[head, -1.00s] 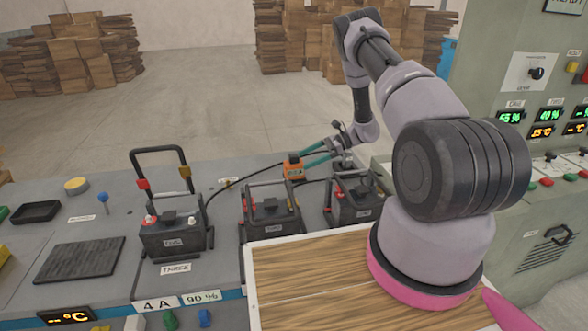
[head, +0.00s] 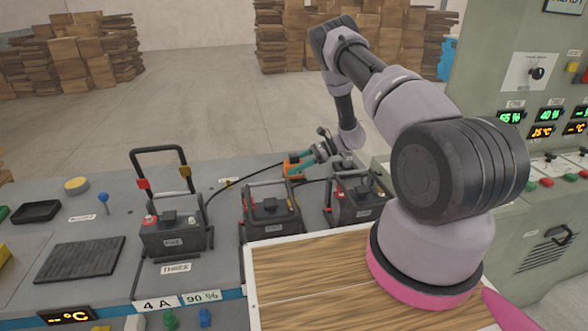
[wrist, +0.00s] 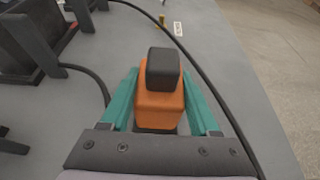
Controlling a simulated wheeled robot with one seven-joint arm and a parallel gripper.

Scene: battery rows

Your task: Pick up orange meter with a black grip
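The orange meter (head: 292,167) stands on the grey bench behind the batteries, partly hidden by my gripper in the head view. In the wrist view the meter (wrist: 159,102) shows an orange body topped by a black grip (wrist: 164,68). My gripper (head: 303,160) is at the meter, low over the bench. In the wrist view its two teal fingers (wrist: 160,80) lie one on each side of the orange body, spread, with narrow gaps visible beside it. The fingers do not look closed on it.
Three black batteries with handles stand in front: left (head: 172,238), middle (head: 270,215) and right (head: 357,202). A black cable (wrist: 195,62) curves past the meter's right side in the wrist view. A wooden board (head: 300,270) lies nearer.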

